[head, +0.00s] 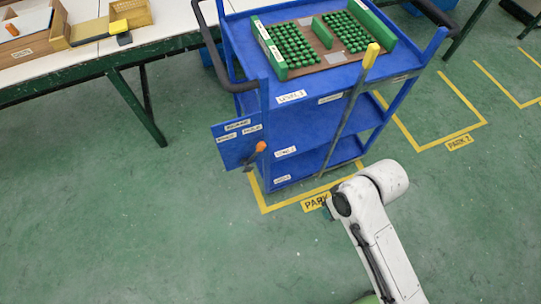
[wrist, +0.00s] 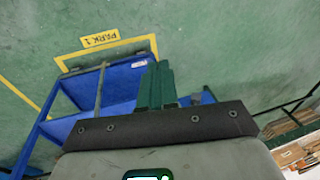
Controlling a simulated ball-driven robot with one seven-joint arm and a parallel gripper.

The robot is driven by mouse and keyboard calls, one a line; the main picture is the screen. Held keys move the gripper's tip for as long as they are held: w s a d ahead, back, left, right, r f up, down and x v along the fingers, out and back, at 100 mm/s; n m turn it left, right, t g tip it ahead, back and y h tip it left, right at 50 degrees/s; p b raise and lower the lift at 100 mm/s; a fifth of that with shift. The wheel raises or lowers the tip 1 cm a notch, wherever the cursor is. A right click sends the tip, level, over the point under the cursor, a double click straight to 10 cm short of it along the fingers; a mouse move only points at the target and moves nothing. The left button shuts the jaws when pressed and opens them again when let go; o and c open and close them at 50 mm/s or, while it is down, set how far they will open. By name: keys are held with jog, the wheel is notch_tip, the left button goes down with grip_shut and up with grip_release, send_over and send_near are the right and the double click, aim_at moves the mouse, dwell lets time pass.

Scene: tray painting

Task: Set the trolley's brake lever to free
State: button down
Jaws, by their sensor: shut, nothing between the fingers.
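The blue trolley (head: 312,98) stands with its lower end at a yellow floor outline. A blue plate (head: 232,152) with small white labels sticks out at its left front corner; I cannot read them. The brake lever, dark with an orange knob (head: 261,146), is at that plate's right edge, its knob up and to the right. My gripper is mostly hidden behind my white arm in the head view, to the right of the lever and apart from it. In the wrist view my gripper (wrist: 156,85) shows green fingers together and empty, in front of the trolley (wrist: 75,125).
A grey bar with a yellow end (head: 371,55) runs down the trolley's front. Green pieces in racks (head: 283,60) stand on its top. A workbench (head: 90,62) with wooden boxes is at upper left. Open green floor (head: 150,230) lies in front, and empty yellow bays are at right.

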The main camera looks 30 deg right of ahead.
aim_at(255, 155)
jog(key=w+a+f+m+t+y+b, duration=0.25)
jog(key=w+f+y+b, duration=0.2)
jog(key=f+b, duration=0.3)
jog(key=w+a+f+m+t+y+b, duration=0.1)
jog(key=w+f+m+t+y+b, duration=0.25)
jog(key=w+f+b, duration=0.35)
jog(key=w+d+m+t+b, duration=0.3)
jog(key=d+m+t+b, duration=0.1)
jog(key=d+t+b, duration=0.1)
jog(key=w+d+f+m+t+b, duration=0.1)
jog(key=w+d+m+t+b, duration=0.2)
jog(key=d+t+b, duration=0.3)
jog(key=shift+w+d+f+m+t+y+b, duration=0.2)
jog(key=shift+w+d+m+t+y+b, duration=0.1)
jog(key=shift+m+b, duration=0.55)
jog(key=s+a+r+x, duration=0.1)
jog(key=a+x, duration=0.1)
jog(key=x, duration=1)
jog(key=shift+a, duration=0.3)
